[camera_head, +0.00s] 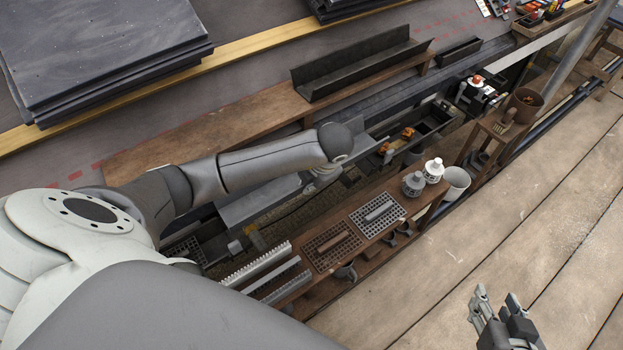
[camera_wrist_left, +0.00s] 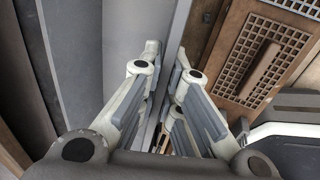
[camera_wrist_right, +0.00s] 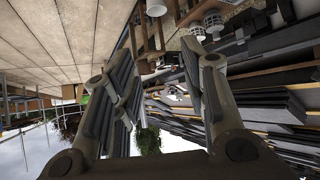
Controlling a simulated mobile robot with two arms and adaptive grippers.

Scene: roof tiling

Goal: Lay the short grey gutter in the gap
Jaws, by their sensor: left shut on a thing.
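The short grey gutter (camera_head: 255,199) is a light grey channel below my left forearm in the head view, and the arm hides part of it. My left gripper (camera_head: 324,172) is shut on its right-hand edge. In the left wrist view the grey wall of the gutter (camera_wrist_left: 118,45) runs beside and between the fingers of the left gripper (camera_wrist_left: 166,62). A dark gutter run (camera_head: 395,92) lies along the eave beyond the arm. My arm covers much of that stretch, so I cannot make out the gap's ends. My right gripper (camera_head: 500,308) is open and empty at the lower right.
A long dark trough (camera_head: 365,65) rests on the wooden plank (camera_head: 215,125). Stacked slates (camera_head: 95,45) lie upper left. Below is a wooden bench with perforated trays (camera_head: 332,246), ribbed strips (camera_head: 257,262) and vent caps (camera_head: 433,170). Boards at the lower right are clear.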

